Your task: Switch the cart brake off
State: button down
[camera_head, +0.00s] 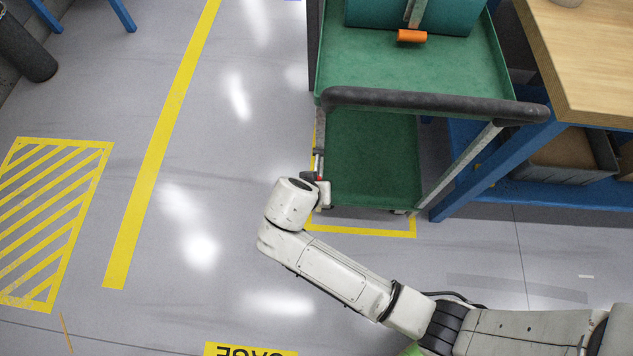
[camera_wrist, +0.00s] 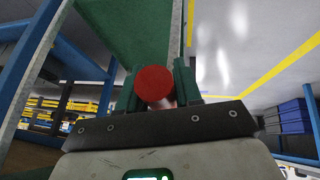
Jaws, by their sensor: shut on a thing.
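The cart (camera_head: 372,155) has green shelves and a dark push handle (camera_head: 420,103). A round red knob (camera_wrist: 153,82) shows in the wrist view, between the two fingers of my gripper (camera_wrist: 157,90). The gripper is shut on this knob. In the head view my gripper (camera_head: 317,187) is at the lower left corner of the cart, beside its left post, mostly hidden by my wrist. Only a speck of red shows there. The brake's mechanism and its on or off position cannot be made out.
A wooden-topped workbench (camera_head: 590,60) with a blue frame stands right of the cart. A green thing with an orange handle (camera_head: 411,36) sits on the cart's top shelf. Yellow tape (camera_head: 365,229) borders the cart.

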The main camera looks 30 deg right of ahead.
jog(key=shift+r, duration=0.1)
dwell(0.3)
jog(key=c, duration=0.8)
grip_release()
jog(key=shift+c, duration=0.2)
jog(key=p+v, duration=0.2)
jog(key=v, duration=0.8)
jog(key=shift+a+r, duration=0.15)
jog(key=shift+r, duration=0.2)
jog(key=s+d+r+n+g+y+p, duration=0.1)
jog(key=s+d+r+n+y+p, duration=0.1)
jog(key=s+d, duration=0.5)
jog(key=s+d+r+n+g+y+p, duration=0.1)
jog(key=s+d+r+n+p, duration=0.3)
jog(key=s, duration=0.5)
jog(key=d+r+y+p, duration=0.1)
jog(key=d+p, duration=0.1)
jog(key=d, duration=0.1)
jog(key=shift+d+g+y, duration=0.3)
jog(key=shift+d+y, duration=0.1)
